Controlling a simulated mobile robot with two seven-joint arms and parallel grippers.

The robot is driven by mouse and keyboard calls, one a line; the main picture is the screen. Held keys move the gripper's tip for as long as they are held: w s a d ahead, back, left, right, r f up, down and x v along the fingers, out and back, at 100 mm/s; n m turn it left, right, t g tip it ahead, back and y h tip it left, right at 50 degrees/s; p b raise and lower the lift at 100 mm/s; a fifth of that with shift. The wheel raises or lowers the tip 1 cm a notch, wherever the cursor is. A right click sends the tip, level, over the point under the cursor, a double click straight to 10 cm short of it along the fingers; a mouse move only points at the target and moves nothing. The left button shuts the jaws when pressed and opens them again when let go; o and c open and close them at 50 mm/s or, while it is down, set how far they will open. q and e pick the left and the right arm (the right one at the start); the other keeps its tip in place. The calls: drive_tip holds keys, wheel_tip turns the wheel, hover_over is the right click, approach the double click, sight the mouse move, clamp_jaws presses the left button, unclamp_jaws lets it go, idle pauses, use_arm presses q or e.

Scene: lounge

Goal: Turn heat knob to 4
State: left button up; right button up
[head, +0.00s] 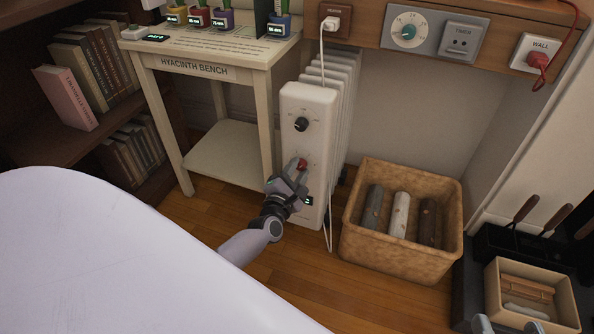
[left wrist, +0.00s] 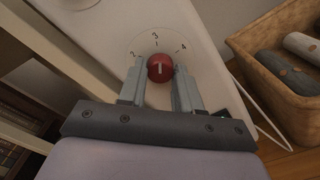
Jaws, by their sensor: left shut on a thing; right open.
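The red heat knob (left wrist: 160,68) is on the front of a white oil-filled radiator (head: 309,100). The knob (head: 302,163) sits low on the panel, below a black knob (head: 301,124). In the left wrist view, dial numbers 2, 3 and 4 run around the red knob's top. Its white mark stands roughly upright, about toward 3. My left gripper (head: 297,172) is shut on the red knob, one finger on each side. The lower dial is hidden by the fingers. My right gripper (head: 505,326) shows partly at the bottom right edge, open and away from the radiator.
A cream Hyacinth Bench (head: 195,72) stands left of the radiator. A small box (head: 530,290) and dark-handled tools stand further right.

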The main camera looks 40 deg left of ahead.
use_arm(q)
drive_tip(key=m, duration=0.2)
drive_tip(key=shift+m, duration=0.4)
drive_tip(key=shift+r+m+p, duration=0.1)
drive_tip(key=shift+m+p, duration=0.4)
drive_tip(key=shift+m, duration=0.3)
drive_tip(key=m, duration=0.2)
drive_tip(key=shift+m+p, duration=0.3)
drive_tip(key=shift+m, duration=0.8)
drive_tip(key=shift+m+p, duration=0.35)
drive_tip(key=shift+m, duration=0.55)
use_arm(e)
drive_tip(key=shift+w+a+f+m+g, duration=0.15)
drive_tip(key=shift+a+m+g, duration=0.1)
drive_tip(key=shift+a, duration=0.1)
drive_tip(key=shift+w+a+f+m+g, duration=0.1)
drive_tip(key=shift+w+a+m+g, duration=0.05)
drive_tip(key=shift+a+g, duration=0.15)
drive_tip(key=shift+r, duration=0.1)
use_arm(q)
drive_tip(key=o, duration=1)
drive_tip(key=shift+o, duration=0.2)
